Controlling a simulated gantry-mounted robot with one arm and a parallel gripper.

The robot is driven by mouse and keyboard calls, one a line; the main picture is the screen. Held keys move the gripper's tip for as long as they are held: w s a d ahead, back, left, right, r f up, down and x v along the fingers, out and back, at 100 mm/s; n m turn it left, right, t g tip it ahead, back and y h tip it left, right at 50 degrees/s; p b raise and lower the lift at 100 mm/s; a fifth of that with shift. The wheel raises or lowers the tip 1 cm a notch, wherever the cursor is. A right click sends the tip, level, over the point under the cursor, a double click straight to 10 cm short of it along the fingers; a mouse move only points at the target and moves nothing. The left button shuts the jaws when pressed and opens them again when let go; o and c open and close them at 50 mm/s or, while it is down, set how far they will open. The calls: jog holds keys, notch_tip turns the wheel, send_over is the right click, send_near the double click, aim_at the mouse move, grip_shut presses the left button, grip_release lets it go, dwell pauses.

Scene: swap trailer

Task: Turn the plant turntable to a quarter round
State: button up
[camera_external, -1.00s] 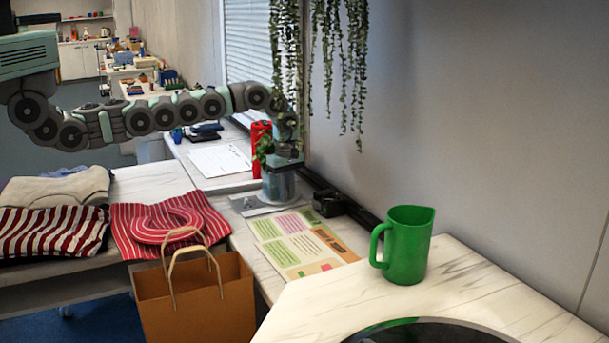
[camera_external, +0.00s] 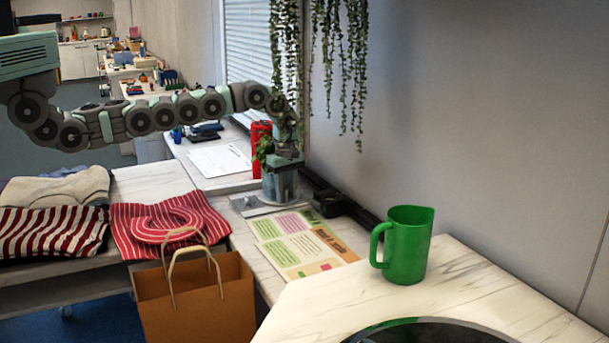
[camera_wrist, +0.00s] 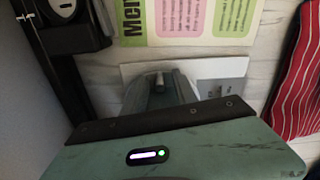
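The plant turntable's pale grey base plate (camera_external: 248,208) lies on the far worktop, by the wall rail. A blue-grey pot-like body (camera_external: 268,188) stands on it, with green leaves (camera_external: 263,150) above. My gripper (camera_external: 284,186) points down right at this body and overlaps it. In the wrist view, the plate (camera_wrist: 222,68) shows beyond my gripper's housing, and my narrow grey fingers (camera_wrist: 166,88) reach down over a rounded grey shape. The housing hides most of the body and the plant. I cannot tell whether the fingers touch it or how far apart they are.
A printed colour sheet (camera_external: 305,243) lies just in front of the plate. A black device (camera_external: 329,203) sits on the wall rail to its right. A red cylinder (camera_external: 260,133) stands behind. Striped cloth (camera_external: 140,228) and a paper bag (camera_external: 205,300) are left; a green jug (camera_external: 407,245) is nearer.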

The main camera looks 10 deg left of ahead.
notch_tip(320, 180, up, 10)
jog(key=shift+d+f, duration=0.1)
jog(key=shift+f, duration=0.05)
jog(key=shift+r+p, duration=0.45)
jog(key=shift+r, duration=0.1)
jog(key=shift+w+f+b, duration=0.1)
jog(key=shift+f+b, duration=0.35)
jog(key=shift+f, duration=0.2)
notch_tip(320, 180, down, 10)
jog(key=shift+r, duration=0.25)
